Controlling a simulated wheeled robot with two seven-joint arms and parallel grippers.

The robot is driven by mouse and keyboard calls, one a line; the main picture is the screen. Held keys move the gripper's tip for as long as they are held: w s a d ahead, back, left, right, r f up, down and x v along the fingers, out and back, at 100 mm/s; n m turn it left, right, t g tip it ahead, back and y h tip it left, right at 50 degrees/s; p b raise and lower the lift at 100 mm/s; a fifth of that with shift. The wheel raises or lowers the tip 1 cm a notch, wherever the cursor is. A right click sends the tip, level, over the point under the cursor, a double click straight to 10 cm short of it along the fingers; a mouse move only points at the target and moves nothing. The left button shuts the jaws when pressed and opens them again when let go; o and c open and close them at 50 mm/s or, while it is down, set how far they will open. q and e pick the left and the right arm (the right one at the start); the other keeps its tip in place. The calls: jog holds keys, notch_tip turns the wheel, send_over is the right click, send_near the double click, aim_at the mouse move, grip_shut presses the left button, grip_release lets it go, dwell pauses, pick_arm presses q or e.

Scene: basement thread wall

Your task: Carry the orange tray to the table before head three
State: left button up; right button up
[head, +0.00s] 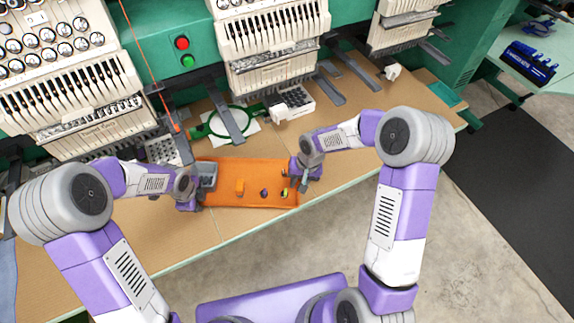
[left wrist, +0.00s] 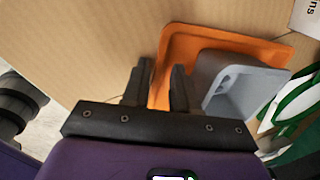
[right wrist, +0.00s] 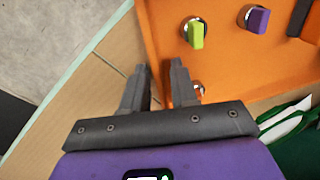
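The orange tray (head: 225,195) is at the front of the worktable, near its edge, spanning between my two grippers. It holds a grey bin (head: 207,174) at its left end, an orange piece (head: 240,187), and small purple and yellow-green pieces toward its right. My left gripper (head: 196,196) is at the tray's left end; in the left wrist view its narrowly spaced fingers (left wrist: 159,85) have the tray's wall (left wrist: 160,75) between them. My right gripper (head: 299,178) is at the right end, its fingers (right wrist: 160,80) similarly close about the wall. I cannot tell whether the tray is lifted.
Embroidery machine heads (head: 270,40) line the back of the table. A green hoop (head: 228,122), a white box of dark items (head: 291,103) and a grey rack (head: 163,150) lie behind the tray. Bare tabletop (head: 370,98) extends right. Concrete floor and a dark mat (head: 520,180) lie in front and right.

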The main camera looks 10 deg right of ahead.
jog(key=shift+r, duration=0.2)
pick_arm(q)
notch_tip(320, 180, up, 12)
jog(key=s, duration=0.2)
jog(key=shift+a+f, duration=0.15)
jog(key=shift+a, duration=0.1)
pick_arm(e)
notch_tip(320, 180, up, 12)
jog(key=d, duration=0.2)
jog(key=shift+s+f, duration=0.25)
jog(key=shift+s, duration=0.05)
